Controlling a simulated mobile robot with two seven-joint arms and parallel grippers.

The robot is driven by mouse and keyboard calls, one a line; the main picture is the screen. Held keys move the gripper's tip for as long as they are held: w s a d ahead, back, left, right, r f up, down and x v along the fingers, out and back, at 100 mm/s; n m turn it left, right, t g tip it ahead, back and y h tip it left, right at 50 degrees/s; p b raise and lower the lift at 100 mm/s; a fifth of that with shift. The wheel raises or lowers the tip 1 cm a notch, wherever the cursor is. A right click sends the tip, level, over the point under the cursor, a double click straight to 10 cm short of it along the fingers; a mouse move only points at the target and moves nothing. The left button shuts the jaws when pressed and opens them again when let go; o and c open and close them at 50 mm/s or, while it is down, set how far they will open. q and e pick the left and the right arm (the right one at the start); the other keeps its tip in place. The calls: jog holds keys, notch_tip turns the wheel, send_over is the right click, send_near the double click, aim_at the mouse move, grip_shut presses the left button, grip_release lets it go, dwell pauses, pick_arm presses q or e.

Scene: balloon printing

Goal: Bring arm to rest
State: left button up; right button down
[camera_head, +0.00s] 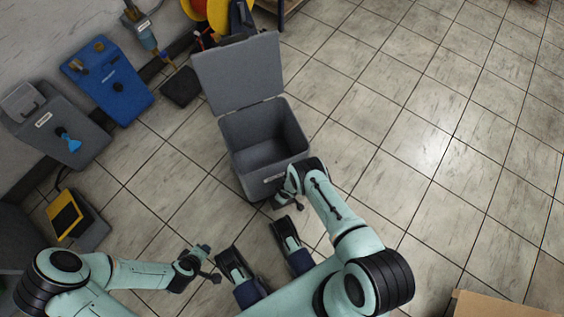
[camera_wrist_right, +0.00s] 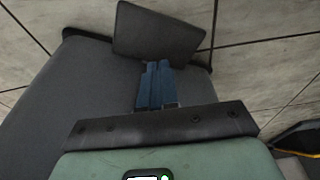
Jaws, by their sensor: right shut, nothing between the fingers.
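My right arm reaches forward to the front of a grey bin (camera_head: 243,160) with its lid (camera_head: 238,72) standing open. My right gripper (camera_head: 279,203) is low beside the bin's front right corner. In the right wrist view its blue fingers (camera_wrist_right: 155,84) are together with nothing between them. A grey surface (camera_wrist_right: 75,85) and a dark flat plate (camera_wrist_right: 158,34) lie beyond them; I cannot tell if they touch. My left gripper (camera_head: 211,263) is low at the bottom left, over the floor and away from other things. Its fingers are too small to judge.
A blue machine (camera_head: 108,80) and a grey machine (camera_head: 58,125) with a blue nozzle stand along the left wall. A yellow-and-black device (camera_head: 68,215) is below them. A cardboard-coloured box (camera_head: 505,305) is at the bottom right. The tiled floor on the right is clear.

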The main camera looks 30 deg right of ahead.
dwell(0.4)
